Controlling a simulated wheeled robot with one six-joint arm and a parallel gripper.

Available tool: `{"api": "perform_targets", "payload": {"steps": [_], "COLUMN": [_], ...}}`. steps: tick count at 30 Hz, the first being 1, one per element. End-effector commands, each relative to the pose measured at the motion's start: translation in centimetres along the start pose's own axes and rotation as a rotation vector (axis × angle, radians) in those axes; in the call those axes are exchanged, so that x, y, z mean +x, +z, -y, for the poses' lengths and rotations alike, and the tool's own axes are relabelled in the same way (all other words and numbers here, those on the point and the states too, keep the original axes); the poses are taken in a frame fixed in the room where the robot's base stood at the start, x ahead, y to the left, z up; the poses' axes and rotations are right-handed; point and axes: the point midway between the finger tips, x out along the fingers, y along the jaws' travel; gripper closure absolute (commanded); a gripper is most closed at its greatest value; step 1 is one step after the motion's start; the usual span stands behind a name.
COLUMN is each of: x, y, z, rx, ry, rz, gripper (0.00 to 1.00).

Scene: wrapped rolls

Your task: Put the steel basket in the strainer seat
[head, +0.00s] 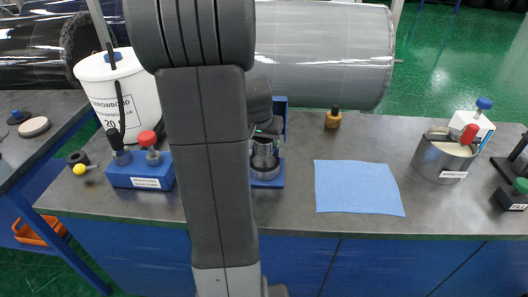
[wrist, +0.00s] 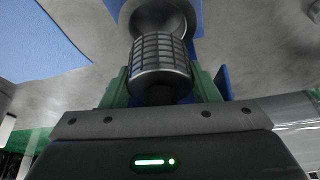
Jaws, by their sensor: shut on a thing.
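The steel basket (wrist: 160,60) is a dark grey cylinder with a grid of slots. My gripper (wrist: 160,92) is shut on it, with a green finger on each side. In the head view the basket (head: 264,148) shows small below my gripper (head: 267,132), partly hidden by my arm. The strainer seat (head: 266,171) is a round grey cup on a blue stand, just below the basket. In the wrist view the seat (wrist: 183,22) lies past the basket's far end, partly covered by it. I cannot tell whether the two touch.
A blue cloth (head: 358,187) lies right of the stand, with a small amber bottle (head: 333,119) behind it. A blue block with knobs (head: 139,173) and a white bucket (head: 118,92) stand left. A steel pot (head: 442,158) stands right. A large wrapped roll (head: 325,50) lies behind.

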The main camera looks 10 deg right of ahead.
Motion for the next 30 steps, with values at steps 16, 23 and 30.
{"api": "perform_targets", "payload": {"steps": [16,23,30], "x": [4.0,4.5,5.0], "y": [1.6,1.8,2.1], "z": [0.0,0.0,0.0], "rx": [0.0,0.0,0.0], "ry": [-0.001,0.0,0.0], "rz": [-0.001,-0.001,-0.001], "gripper": [0.74,0.74,0.74]}}
